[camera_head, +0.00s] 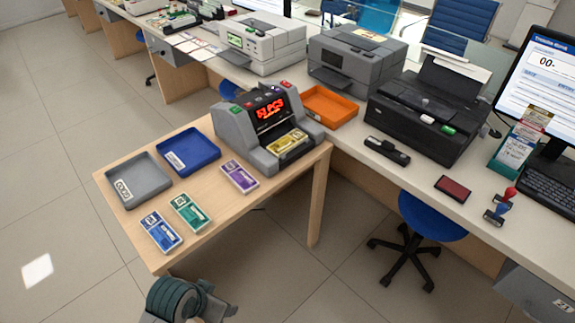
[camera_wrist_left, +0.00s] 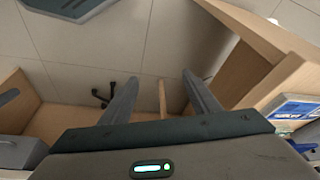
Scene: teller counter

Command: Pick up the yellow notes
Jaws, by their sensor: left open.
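The yellow notes (camera_head: 287,143) lie in the front tray of the grey counting machine (camera_head: 237,127), which has a red lit display and stands at the back right of the small wooden table. In the left wrist view my left gripper (camera_wrist_left: 160,78) shows two dark fingers spread apart with nothing between them. It points toward the floor and wooden furniture, and the yellow notes are not clearly seen there. Part of my arm (camera_head: 178,300) shows at the bottom of the head view, away from the notes. My right gripper is not in view.
The wooden table (camera_head: 215,222) also holds purple notes (camera_head: 239,177), green notes (camera_head: 190,212), blue notes (camera_head: 161,231), a grey tray (camera_head: 139,202) and a blue tray (camera_head: 215,153). The long counter carries an orange tray (camera_head: 345,109) and a black printer (camera_head: 412,118). A blue stool (camera_head: 432,220) stands below.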

